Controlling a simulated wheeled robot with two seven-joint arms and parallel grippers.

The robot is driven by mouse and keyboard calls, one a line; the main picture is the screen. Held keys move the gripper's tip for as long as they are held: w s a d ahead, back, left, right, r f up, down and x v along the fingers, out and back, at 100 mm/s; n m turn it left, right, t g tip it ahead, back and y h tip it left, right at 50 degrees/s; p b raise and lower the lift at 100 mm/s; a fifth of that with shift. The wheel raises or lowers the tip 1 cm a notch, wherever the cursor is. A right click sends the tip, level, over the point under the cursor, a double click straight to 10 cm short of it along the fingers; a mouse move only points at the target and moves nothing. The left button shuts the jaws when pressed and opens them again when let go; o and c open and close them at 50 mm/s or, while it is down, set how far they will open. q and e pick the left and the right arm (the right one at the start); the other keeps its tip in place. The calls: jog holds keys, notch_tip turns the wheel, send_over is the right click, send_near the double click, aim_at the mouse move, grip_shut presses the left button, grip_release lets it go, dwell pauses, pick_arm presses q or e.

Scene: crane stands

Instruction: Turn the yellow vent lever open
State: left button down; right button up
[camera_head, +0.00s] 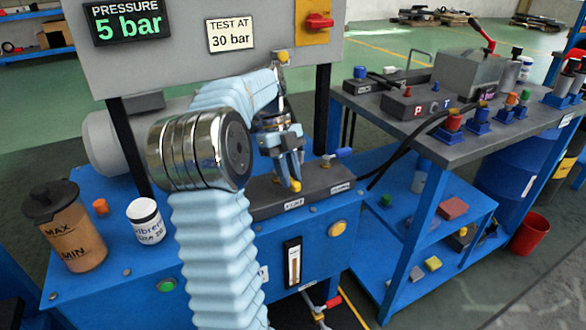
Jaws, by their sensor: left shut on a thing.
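The yellow vent lever (295,186) sits on the dark valve block (265,194) on the blue bench, above a small white label. Only its lower, near end shows; the rest is hidden by my gripper. My left gripper (289,170) reaches down over the block, and its blue fingers are shut on the lever. How far the lever is turned cannot be told. My right gripper is not in view.
A blue-handled valve (343,153) stands at the block's right end. A brown jug (70,230) and a white jar (146,222) stand on the left. A grey panel (160,60) with a pressure display and a red switch (319,21) rises behind. Black hoses run right.

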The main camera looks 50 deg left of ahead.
pick_arm(q)
jog(key=shift+s+m+g, duration=0.5)
jog(key=shift+m, duration=0.6)
jog(key=shift+a, duration=0.1)
jog(key=c, duration=1)
grip_release()
